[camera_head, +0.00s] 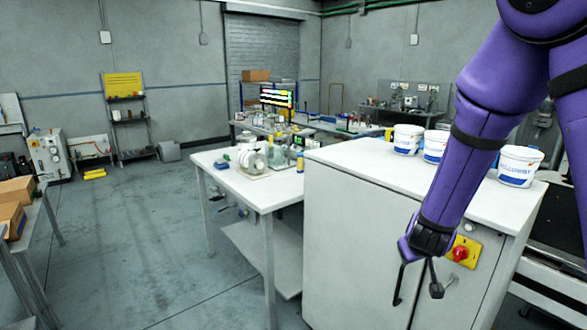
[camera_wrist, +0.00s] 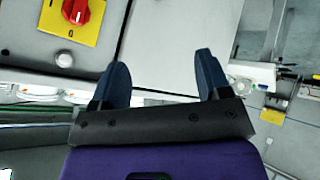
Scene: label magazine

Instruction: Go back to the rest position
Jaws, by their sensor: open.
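My purple arm comes in from the upper right of the head view and hangs down in front of a light grey cabinet (camera_head: 348,232). My gripper (camera_head: 415,300) points downward before the cabinet's front. Its two dark fingers are apart with nothing between them. In the wrist view my gripper (camera_wrist: 162,72) also shows spread, empty fingers. A red rotary switch on a yellow plate (camera_head: 464,252) is on the cabinet just right of the gripper. The switch plate also shows at the upper left of the wrist view (camera_wrist: 70,18).
Three white tubs stand on the cabinet top, at its left (camera_head: 407,139), middle (camera_head: 434,146) and right (camera_head: 519,166). A white table (camera_head: 236,184) with small items adjoins the cabinet on the left. A bench with boxes (camera_head: 22,205) is far left. Open floor (camera_head: 150,230) lies between them.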

